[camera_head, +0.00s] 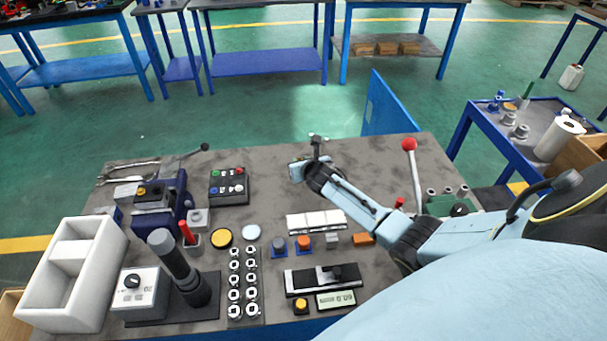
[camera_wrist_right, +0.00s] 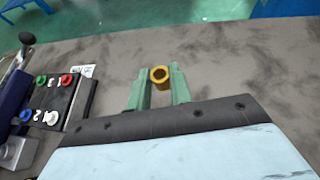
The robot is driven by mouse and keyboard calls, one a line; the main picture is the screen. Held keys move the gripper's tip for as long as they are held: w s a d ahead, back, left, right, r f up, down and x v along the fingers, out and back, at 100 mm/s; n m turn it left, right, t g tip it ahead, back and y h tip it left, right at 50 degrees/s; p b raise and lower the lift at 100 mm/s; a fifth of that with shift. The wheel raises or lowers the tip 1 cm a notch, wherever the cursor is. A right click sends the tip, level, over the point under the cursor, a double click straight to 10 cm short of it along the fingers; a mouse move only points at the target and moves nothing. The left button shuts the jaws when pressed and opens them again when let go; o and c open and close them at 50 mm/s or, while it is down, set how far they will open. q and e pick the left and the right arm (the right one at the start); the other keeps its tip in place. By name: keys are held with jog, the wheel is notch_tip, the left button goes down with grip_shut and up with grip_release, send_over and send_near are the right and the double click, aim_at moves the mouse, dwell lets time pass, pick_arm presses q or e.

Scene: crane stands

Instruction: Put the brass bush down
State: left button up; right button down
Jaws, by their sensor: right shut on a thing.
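The brass bush (camera_wrist_right: 160,76) is a short golden ring with a dark bore. It sits between the tips of the green fingers of my right gripper (camera_wrist_right: 159,88), which is shut on it. In the head view my right gripper (camera_head: 298,170) is over the back middle of the grey bench top (camera_head: 270,160); the bush cannot be made out there. Bare bench top lies behind the bush in the wrist view. I cannot tell whether the bush is touching the bench or held above it. My left gripper is not in view.
A black button box (camera_head: 229,186) stands left of my right gripper. A white block row (camera_head: 316,220), a blue vise (camera_head: 178,200), a black post (camera_head: 175,262) and a red-knobbed lever (camera_head: 412,165) also stand on the bench. The bench's back middle is mostly clear.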

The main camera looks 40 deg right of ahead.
notch_tip(320, 180, down, 3)
jog(key=shift+r+b, duration=0.1)
jog(key=shift+b, duration=0.35)
jog(key=shift+f+b, duration=0.8)
jog(key=shift+f, duration=0.7)
jog(key=shift+f, duration=0.25)
jog(key=c, duration=1.3)
grip_release()
jog(key=shift+o, duration=0.2)
jog(key=shift+r, duration=0.15)
